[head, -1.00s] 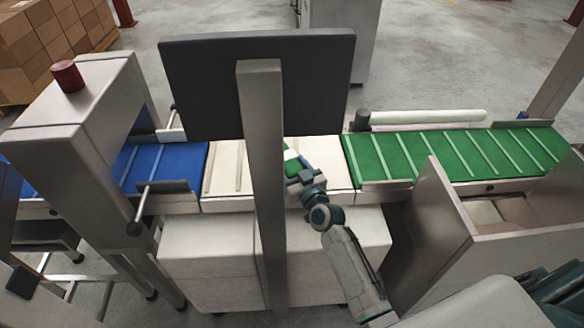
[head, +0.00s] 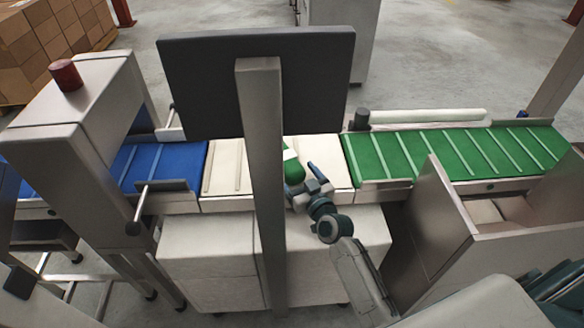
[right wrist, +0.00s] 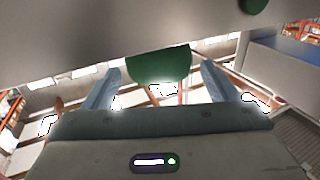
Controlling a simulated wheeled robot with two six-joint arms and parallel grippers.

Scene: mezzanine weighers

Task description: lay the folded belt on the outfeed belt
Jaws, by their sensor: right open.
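A small green piece with a white patch, which looks like the folded belt (head: 294,172), is on the white middle belt (head: 330,172), just right of the grey post. My right gripper (head: 306,186) is open just to the right of and nearer than this green piece. In the right wrist view a green piece (right wrist: 158,62) shows between and beyond the spread fingers; I cannot tell whether they touch it. The green slatted belt on the right, apparently the outfeed belt (head: 455,153), is bare. My left gripper is out of view.
A dark screen (head: 205,85) on a grey post (head: 262,180) hides part of the white belt. A blue belt (head: 160,165) runs left under a metal arch with a red lamp (head: 65,75). An open metal bin (head: 440,215) stands front right. A pale roller (head: 427,116) lies behind the green belt.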

